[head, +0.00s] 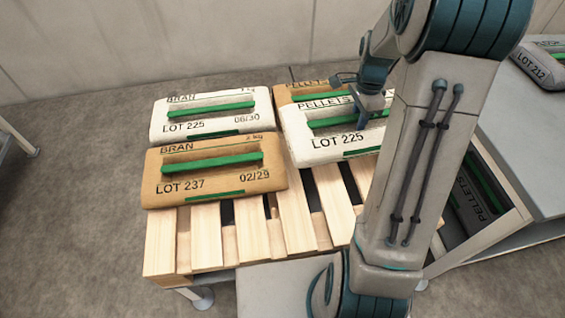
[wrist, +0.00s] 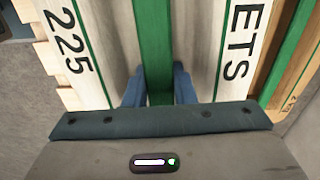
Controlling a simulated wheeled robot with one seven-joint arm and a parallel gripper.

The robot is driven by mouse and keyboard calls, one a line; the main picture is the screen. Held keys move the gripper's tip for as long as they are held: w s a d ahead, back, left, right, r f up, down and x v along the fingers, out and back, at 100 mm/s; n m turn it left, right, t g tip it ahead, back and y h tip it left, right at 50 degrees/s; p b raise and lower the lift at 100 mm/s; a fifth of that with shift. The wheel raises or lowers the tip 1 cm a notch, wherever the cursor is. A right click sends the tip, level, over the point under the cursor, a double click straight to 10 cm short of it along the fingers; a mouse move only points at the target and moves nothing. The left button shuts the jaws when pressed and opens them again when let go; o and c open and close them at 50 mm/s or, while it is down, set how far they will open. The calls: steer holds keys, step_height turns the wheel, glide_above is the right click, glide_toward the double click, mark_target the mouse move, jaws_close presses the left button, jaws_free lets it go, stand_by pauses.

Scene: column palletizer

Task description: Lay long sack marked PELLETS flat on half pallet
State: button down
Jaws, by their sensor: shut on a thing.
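The white sack marked PELLETS, LOT 225 (head: 322,141) lies level at the right side of the half pallet (head: 256,228), label up. My gripper (wrist: 159,92) is shut on the sack's green handle strap (wrist: 153,40), with one blue finger on each side of it in the wrist view. In the head view my arm hides the sack's right end and most of the gripper. I cannot tell whether the sack's underside touches the slats.
A tan PELLETS sack (head: 297,92) lies behind the white one. A white BRAN sack (head: 211,114) and a tan BRAN sack (head: 214,177) lie on the pallet's left. The front slats are bare. A grey table (head: 520,130) at right bears a grey sack (head: 540,66).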

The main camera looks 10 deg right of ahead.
mark_target(338, 145)
steer(key=shift+d+f+m, duration=0.2)
steer(key=shift+d+m, duration=0.05)
steer(key=shift+m, duration=0.05)
steer(key=shift+f+b, duration=1.9)
steer(key=shift+f, duration=3.05)
steer(key=shift+f, duration=0.15)
steer(key=c, duration=1.2)
jaws_free()
steer(key=shift+s+f, duration=0.1)
steer(key=shift+s, duration=0.05)
step_height(338, 145, up, 12)
steer(key=p, duration=0.3)
steer(key=shift+p, duration=0.3)
steer(key=s+a+r+n, duration=0.2)
steer(key=a+n, duration=0.1)
steer(key=s+a+r+n, duration=0.2)
steer(key=s+n, duration=0.1)
steer(key=s+a+r+n, duration=0.2)
steer(key=s+a, duration=0.1)
steer(key=shift+s+a+n+t, duration=0.25)
steer(key=shift+a+n+t, duration=0.1)
steer(key=shift+n+t, duration=0.05)
steer(key=s+a+n, duration=0.5)
steer(key=s+n, duration=0.4)
steer(key=s, duration=0.1)
steer(key=shift+r, duration=0.35)
steer(key=shift+a, duration=0.1)
